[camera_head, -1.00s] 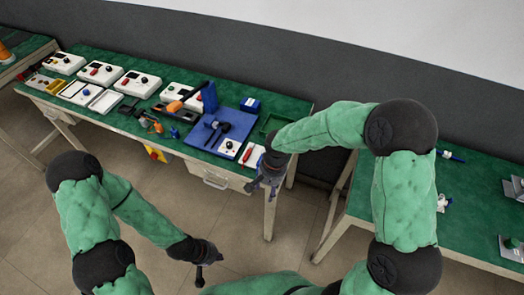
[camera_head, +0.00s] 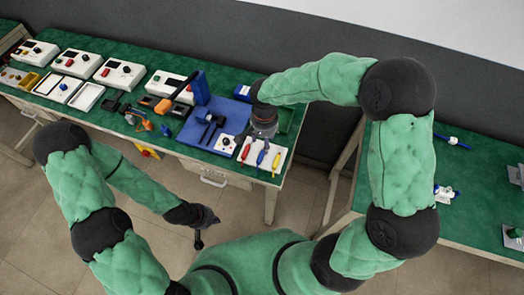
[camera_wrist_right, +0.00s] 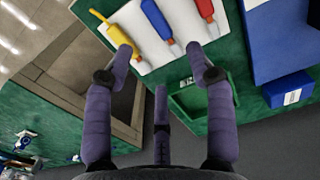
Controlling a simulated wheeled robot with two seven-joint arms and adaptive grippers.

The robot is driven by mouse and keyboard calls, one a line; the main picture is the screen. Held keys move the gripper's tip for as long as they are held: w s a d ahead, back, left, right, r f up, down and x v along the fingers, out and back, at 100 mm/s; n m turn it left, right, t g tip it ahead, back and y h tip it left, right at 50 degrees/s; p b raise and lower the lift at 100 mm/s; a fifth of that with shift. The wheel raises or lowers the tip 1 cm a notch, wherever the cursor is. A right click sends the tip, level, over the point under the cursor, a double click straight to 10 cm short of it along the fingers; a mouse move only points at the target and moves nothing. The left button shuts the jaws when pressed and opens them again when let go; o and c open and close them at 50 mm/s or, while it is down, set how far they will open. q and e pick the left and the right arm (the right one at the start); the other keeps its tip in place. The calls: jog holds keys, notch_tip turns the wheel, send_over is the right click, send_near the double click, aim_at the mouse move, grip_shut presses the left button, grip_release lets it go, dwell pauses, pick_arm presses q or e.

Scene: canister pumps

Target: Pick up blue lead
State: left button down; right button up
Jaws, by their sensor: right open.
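The blue lead (camera_head: 262,157) lies between a red lead (camera_head: 246,152) and a yellow lead (camera_head: 276,160) on a white plate (camera_head: 254,170) near the table's front right corner. My right gripper (camera_head: 263,138) is over the plate's back edge, empty. In the right wrist view, its open fingers (camera_wrist_right: 160,60) point toward the plate. The blue lead (camera_wrist_right: 157,20) shows at the top, beyond the fingertips and apart from them. One fingertip is close to the yellow lead (camera_wrist_right: 116,34). My left gripper (camera_head: 206,220) hangs low in front of the table; its fingers are unclear.
A blue board (camera_head: 190,135) with black parts and a small white box (camera_head: 225,144) lies left of the plate. A green tray (camera_wrist_right: 187,101) and a blue box (camera_wrist_right: 288,92) are beside it in the wrist view. White instrument boxes line the table's left side.

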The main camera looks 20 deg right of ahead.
notch_tip(320, 180, down, 3)
jog(key=shift+w+b, duration=0.15)
jog(key=shift+b, duration=0.15)
notch_tip(320, 180, down, 5)
jog(key=shift+r+b, duration=0.1)
jog(key=shift+b, duration=0.85)
jog(key=c, duration=1.1)
